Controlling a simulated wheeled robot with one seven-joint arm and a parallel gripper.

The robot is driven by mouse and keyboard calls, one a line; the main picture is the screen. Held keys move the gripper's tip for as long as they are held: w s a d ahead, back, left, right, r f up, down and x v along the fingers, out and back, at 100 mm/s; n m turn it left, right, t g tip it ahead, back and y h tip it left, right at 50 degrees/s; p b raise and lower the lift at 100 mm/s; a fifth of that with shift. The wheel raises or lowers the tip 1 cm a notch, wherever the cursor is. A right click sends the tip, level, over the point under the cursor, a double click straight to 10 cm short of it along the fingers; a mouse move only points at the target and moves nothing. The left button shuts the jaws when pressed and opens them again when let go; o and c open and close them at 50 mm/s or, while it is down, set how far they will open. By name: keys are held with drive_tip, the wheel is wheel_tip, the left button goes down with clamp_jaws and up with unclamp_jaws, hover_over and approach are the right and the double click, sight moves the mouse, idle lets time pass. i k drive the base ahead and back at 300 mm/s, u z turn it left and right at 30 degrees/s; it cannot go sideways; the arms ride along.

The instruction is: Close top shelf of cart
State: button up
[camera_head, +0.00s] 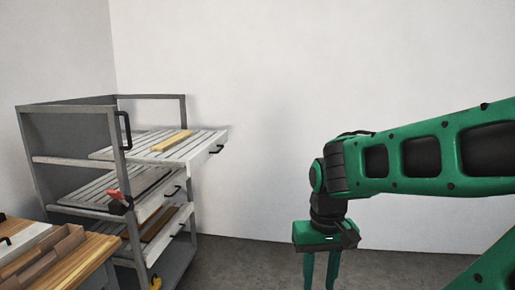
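A grey metal cart (72,108) stands at the left by the wall. Its top shelf (205,146), a slatted tray with a pale front and a dark handle (216,149), sticks out to the right past the cart frame. A yellowish plank (172,141) lies on it. My gripper (320,274) points down at the bottom centre-right, well to the right of the shelf and apart from it. Its two green fingers are spread with nothing seen between them. Their tips reach the bottom edge of the picture.
A middle shelf (90,192) and a lower shelf (152,245) sit below the top one. A red-tipped tool (117,196) is at the near post. A wooden table (88,252) with trays fills the lower left. Grey floor (245,262) between cart and gripper is clear.

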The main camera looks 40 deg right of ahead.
sight(194, 150)
drive_tip(key=z, duration=0.5)
drive_tip(key=i, duration=1)
drive_tip(key=z, duration=1.6)
drive_tip(key=k, duration=0.8)
drive_tip(key=u, duration=0.95)
